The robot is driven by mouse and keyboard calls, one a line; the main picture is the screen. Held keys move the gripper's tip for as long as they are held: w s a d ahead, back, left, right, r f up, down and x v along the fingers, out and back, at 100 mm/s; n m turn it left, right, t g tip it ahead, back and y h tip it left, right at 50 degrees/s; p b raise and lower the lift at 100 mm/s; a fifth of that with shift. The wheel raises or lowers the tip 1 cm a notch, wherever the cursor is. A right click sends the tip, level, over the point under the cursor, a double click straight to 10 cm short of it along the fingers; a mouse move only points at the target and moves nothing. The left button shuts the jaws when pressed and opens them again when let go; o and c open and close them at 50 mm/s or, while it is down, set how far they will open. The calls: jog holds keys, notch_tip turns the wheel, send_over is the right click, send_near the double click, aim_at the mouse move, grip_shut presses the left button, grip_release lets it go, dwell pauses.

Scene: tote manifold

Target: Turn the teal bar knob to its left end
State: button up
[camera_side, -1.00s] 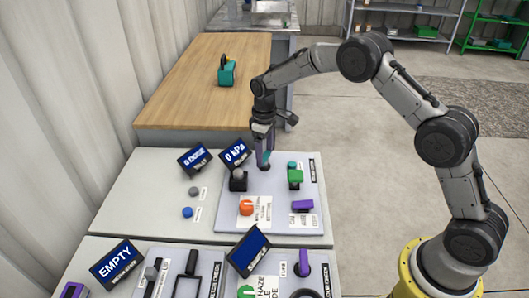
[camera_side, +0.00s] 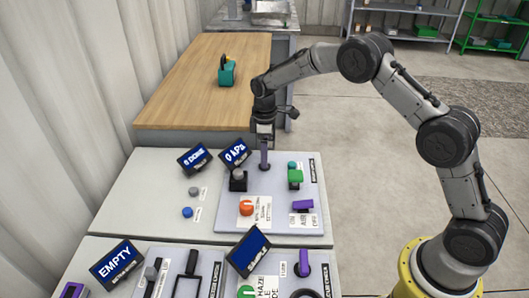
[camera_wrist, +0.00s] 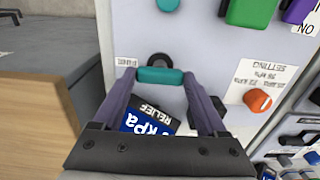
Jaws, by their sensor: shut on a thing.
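The teal bar knob (camera_wrist: 160,75) shows in the wrist view as a short rounded bar on a dark round base, on the pale panel. My gripper (camera_wrist: 158,80) has one purple-grey finger at each end of the bar and is shut on it. In the side view my gripper (camera_side: 264,166) points straight down at the panel's far part. There its fingers hide the teal bar.
A "0 kPa" display (camera_side: 235,153) stands close left of my gripper. A green block (camera_side: 295,176) is to the right, with an orange knob (camera_side: 246,207) and a purple handle (camera_side: 302,205) nearer. A wooden table (camera_side: 190,85) lies beyond.

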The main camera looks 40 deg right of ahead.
jog(key=shift+r, duration=0.15)
jog(key=o, duration=1.3)
notch_tip(320, 180, up, 14)
